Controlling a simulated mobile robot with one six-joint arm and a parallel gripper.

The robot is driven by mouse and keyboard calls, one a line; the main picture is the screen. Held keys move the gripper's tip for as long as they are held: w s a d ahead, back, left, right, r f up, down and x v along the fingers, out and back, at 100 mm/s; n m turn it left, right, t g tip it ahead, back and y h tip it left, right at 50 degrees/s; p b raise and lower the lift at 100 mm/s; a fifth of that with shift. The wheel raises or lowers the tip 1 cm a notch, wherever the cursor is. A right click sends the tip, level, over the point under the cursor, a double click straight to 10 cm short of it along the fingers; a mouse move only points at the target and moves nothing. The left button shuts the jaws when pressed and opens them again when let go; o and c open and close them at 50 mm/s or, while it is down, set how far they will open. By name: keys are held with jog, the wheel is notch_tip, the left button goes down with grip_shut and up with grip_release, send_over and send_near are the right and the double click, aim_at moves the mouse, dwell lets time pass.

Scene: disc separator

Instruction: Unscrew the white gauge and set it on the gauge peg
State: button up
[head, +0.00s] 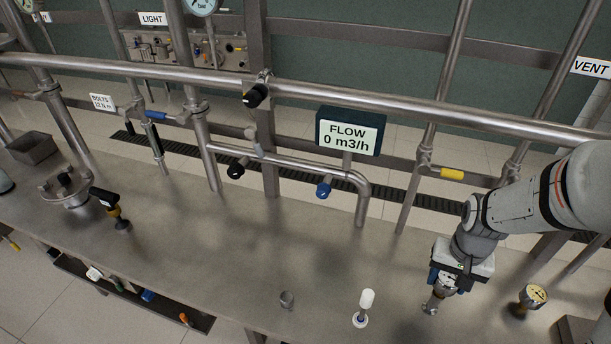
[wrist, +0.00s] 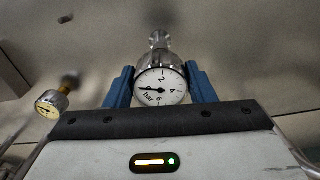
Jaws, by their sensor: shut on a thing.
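The white gauge (wrist: 160,86) has a round white dial marked in bar and a metal stem that points away from my gripper. In the wrist view it sits between the two blue fingers of my gripper (wrist: 160,75), which is shut on it. In the head view my gripper (head: 440,290) points down low over the right part of the bench, and the gauge is mostly hidden by it. I cannot tell whether the stem touches anything. A short post with a white top (head: 366,299) and a small metal stub (head: 287,299) stand to the left; I cannot tell which is the gauge peg.
A second gauge with a cream dial (head: 535,295) stands close to the right of my gripper; it also shows in the wrist view (wrist: 50,104). Pipes and a FLOW display (head: 349,132) stand behind. The middle of the steel bench (head: 230,255) is mostly clear.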

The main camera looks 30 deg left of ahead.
jog(key=shift+n, duration=0.4)
jog(key=shift+c, duration=0.4)
jog(key=shift+n, duration=0.5)
jog(key=shift+c, duration=0.6)
jog(key=shift+n, duration=1.1)
jog(key=shift+d+n, duration=0.1)
jog(key=shift+n, duration=1)
jog(key=shift+n+b, duration=0.3)
jog(key=shift+c, duration=0.5)
